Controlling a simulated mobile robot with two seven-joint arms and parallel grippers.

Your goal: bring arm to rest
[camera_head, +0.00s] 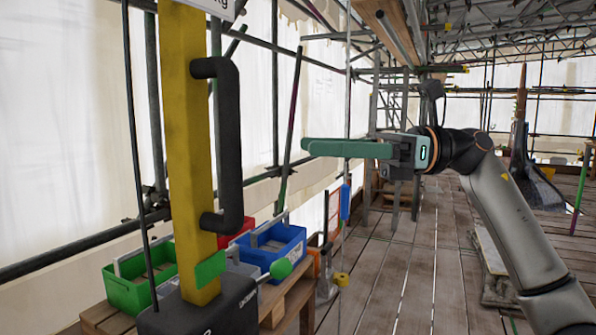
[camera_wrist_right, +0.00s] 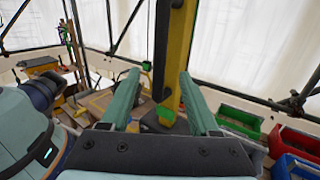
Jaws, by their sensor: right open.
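My right gripper (camera_head: 308,147) is in the middle of the head view, with its green fingers pointing left toward a yellow post. The gripper is empty and clear of the post in the head view. My right arm (camera_head: 505,200) comes in from the lower right. My left gripper does not show in either view.
The yellow post (camera_head: 187,140) with a black handle (camera_head: 230,145) stands on a dark base (camera_head: 200,312). Green (camera_head: 135,288) and blue (camera_head: 270,250) bins sit on a wooden bench beside it. Scaffold poles line the back. The plank floor (camera_head: 395,270) at centre is mostly clear.

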